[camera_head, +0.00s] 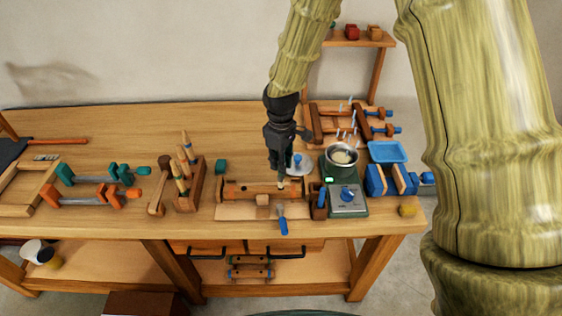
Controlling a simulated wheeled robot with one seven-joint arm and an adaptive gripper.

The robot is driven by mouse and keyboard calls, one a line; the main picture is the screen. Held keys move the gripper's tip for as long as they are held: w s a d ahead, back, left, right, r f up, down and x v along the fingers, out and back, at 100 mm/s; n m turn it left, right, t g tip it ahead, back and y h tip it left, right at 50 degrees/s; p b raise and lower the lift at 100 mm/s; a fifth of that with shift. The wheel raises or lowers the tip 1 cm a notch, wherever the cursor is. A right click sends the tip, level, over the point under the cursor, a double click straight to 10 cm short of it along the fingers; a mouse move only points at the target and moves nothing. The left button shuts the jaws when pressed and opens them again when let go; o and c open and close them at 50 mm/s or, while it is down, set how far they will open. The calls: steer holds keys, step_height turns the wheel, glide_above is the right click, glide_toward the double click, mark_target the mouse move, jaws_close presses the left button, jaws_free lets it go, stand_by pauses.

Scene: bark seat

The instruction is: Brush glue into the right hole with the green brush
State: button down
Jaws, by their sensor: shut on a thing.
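My gripper (280,168) points down over the right part of a wooden workpiece (250,188) on the bench. It is shut on a thin, dark greenish brush (281,182), mostly hidden by the fingers. The pale lower end of the brush is at the workpiece's upper side, near its right end, where the right hole seems to be. The hole itself is hidden or too small to make out, and I cannot tell whether the tip is inside it. A steaming glue pot (342,156) sits on a green heater (347,197) to the right.
A blue-handled tool (282,220) lies in front of the workpiece. A wooden rack (189,190) with upright tools stands to the left, near a green block (221,167). Clamps (105,193) lie farther left. A blue tray (386,152) is at the right. The back left bench is clear.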

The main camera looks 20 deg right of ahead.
steer(key=shift+s+f, duration=0.1)
steer(key=shift+f, duration=0.45)
stand_by(2.2)
steer(key=shift+r+p, duration=2.7)
steer(key=shift+r, duration=0.85)
